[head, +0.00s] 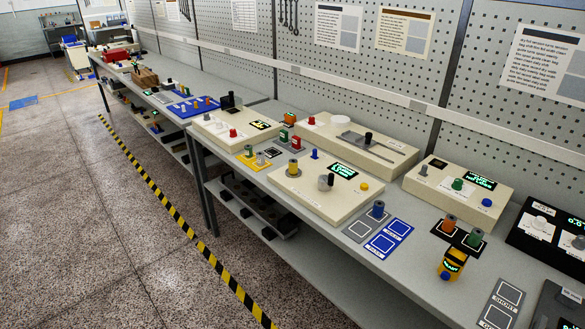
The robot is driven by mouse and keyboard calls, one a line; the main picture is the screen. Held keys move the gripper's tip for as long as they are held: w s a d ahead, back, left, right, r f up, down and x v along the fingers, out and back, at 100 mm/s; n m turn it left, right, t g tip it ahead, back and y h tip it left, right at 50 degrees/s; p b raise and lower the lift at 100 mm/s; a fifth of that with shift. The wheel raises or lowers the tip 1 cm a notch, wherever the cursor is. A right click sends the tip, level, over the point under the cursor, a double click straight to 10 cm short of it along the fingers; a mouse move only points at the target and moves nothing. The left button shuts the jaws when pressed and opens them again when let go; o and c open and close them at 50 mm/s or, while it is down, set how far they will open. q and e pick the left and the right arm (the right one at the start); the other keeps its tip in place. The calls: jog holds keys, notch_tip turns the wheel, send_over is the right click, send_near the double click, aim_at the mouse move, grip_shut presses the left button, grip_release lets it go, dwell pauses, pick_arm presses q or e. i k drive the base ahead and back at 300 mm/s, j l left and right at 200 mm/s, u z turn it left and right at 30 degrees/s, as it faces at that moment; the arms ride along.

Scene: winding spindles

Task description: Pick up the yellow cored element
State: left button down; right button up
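A small grey spool with a yellowish middle (293,169) stands upright on the left part of a cream panel box (318,200) in the head view. Another small yellow-and-grey piece (249,151) stands on a yellow mat (244,162) further back on the bench. The pieces are small, so I cannot tell for certain which one is the yellow cored element. Neither of my grippers is in view.
An orange-brown spool (449,224) and green spool (475,238) stand on a black mat by a yellow handheld device (451,264). Floor left of the striped tape (180,215) is clear.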

aim_at(292, 163)
jog(key=i+j+z, duration=0.4)
jog(key=i+j, duration=0.15)
jog(key=j, duration=0.25)
jog(key=i+j+z, duration=0.15)
jog(key=j, duration=0.3)
jog(key=i, duration=0.05)
